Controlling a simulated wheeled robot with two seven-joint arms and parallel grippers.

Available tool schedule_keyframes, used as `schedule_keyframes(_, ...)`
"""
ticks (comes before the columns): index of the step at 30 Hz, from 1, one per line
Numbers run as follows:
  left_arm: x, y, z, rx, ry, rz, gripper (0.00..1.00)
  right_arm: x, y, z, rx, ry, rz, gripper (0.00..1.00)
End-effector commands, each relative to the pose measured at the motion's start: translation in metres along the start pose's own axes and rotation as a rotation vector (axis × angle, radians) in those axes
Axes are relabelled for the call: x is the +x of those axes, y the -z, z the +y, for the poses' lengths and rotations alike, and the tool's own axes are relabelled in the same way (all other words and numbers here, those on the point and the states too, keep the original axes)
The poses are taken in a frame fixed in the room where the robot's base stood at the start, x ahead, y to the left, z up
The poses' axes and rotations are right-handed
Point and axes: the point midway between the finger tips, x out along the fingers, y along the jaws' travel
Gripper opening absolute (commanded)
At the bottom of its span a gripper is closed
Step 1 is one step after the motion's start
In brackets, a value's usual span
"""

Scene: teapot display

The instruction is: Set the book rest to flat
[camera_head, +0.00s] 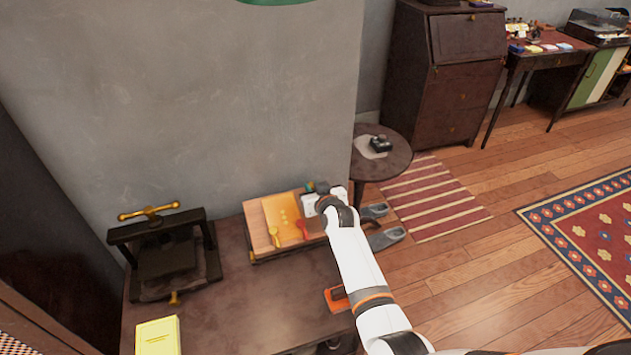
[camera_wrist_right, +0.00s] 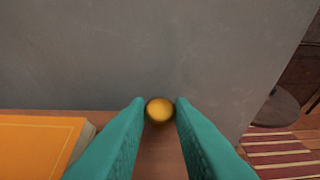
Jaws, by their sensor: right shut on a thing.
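The book rest (camera_head: 256,227) stands on the dark desk against the grey wall, its wooden board tilted. An orange book (camera_head: 284,212) lies on it with a yellow and a red item in front. My right gripper (camera_head: 309,187) is at the rest's back right corner, its teal fingers shut on a round brass knob (camera_wrist_right: 160,111). The book (camera_wrist_right: 38,145) also shows at left in the right wrist view. The knob's link to the rest is hidden. My left gripper is out of view.
A book press (camera_head: 165,256) with a brass handle stands left on the desk (camera_head: 245,310). A yellow book (camera_head: 158,336) lies at the front left and an orange item (camera_head: 337,299) beside my right arm. A round side table (camera_head: 397,158) stands beyond the desk's right end.

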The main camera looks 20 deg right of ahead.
Motion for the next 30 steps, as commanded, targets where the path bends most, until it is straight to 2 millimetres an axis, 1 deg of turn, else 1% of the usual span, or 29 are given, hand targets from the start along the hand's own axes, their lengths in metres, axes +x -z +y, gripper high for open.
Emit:
schedule_keyframes(1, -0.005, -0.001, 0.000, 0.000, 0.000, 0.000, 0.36, 0.002, -0.001, 0.000, 0.000, 0.000, 0.024, 0.00)
schedule_keyframes(3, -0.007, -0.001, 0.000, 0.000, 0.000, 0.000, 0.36, 0.006, 0.003, 0.000, 0.002, 0.000, 0.058, 0.00)
schedule_keyframes(9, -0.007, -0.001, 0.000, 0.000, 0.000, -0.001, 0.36, 0.015, 0.012, 0.000, 0.000, 0.000, 0.143, 0.00)
schedule_keyframes(12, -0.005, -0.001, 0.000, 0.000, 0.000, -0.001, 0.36, 0.019, 0.018, 0.000, 0.000, 0.000, 0.145, 0.00)
schedule_keyframes(18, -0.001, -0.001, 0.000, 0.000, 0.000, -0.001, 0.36, 0.024, 0.023, 0.000, 0.000, 0.000, 0.141, 0.00)
schedule_keyframes(30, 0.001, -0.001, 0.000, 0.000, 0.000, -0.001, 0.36, 0.026, 0.024, -0.001, 0.000, 0.001, 0.136, 0.00)
